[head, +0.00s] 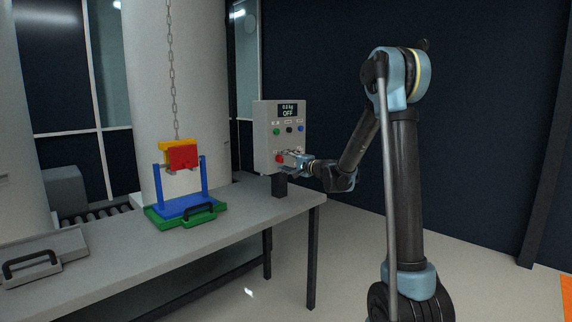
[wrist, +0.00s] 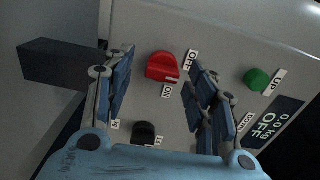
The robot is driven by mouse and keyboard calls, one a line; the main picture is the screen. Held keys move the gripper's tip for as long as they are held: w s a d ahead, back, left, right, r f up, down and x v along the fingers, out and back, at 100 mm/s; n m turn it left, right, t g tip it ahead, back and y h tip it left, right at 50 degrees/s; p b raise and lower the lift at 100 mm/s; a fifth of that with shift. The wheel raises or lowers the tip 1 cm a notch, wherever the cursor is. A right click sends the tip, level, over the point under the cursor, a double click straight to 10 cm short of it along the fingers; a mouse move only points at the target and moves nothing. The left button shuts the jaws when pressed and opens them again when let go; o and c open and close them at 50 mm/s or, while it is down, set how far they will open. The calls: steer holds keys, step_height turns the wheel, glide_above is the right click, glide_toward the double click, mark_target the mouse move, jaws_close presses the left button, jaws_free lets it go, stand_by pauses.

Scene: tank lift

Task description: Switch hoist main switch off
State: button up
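The grey control box (head: 262,135) stands on a post at the table's right end. Its display (head: 287,111) reads 0.0 kg and OFF. Contact with the knob is not clear.
A green button (wrist: 257,79) and a black knob (wrist: 145,132) are on the same panel. A chain (head: 173,80) holds a red and yellow block (head: 182,157) above a blue stand (head: 187,206) on a green tray (head: 214,213).

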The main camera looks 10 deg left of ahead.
steer(key=shift+d, duration=0.15)
steer(key=v, duration=1.1)
steer(key=shift+s+d, duration=0.25)
steer(key=shift+d, duration=0.05)
steer(key=s+d+f+n+g+h, duration=0.2)
steer(key=s+d+f+n+g, duration=0.1)
steer(key=s, duration=0.7)
steer(key=s+d+f+n+g+h, duration=0.2)
steer(key=s+d+f+n+h, duration=0.15)
steer(key=s, duration=0.55)
steer(key=s+d+f+g+h, duration=0.2)
steer(key=s+d+f+h, duration=0.2)
steer(key=s+d+f, duration=0.3)
steer(key=s+d+f+n+g+h, duration=0.1)
steer(key=s+d+f+h, duration=0.3)
steer(key=s+d+f, duration=0.3)
steer(key=s+d, duration=0.4)
steer(key=s, duration=0.5)
steer(key=shift+s+d+g+h, duration=0.2)
steer(key=shift+s+g+h, duration=0.1)
steer(key=shift+g+h, duration=0.1)
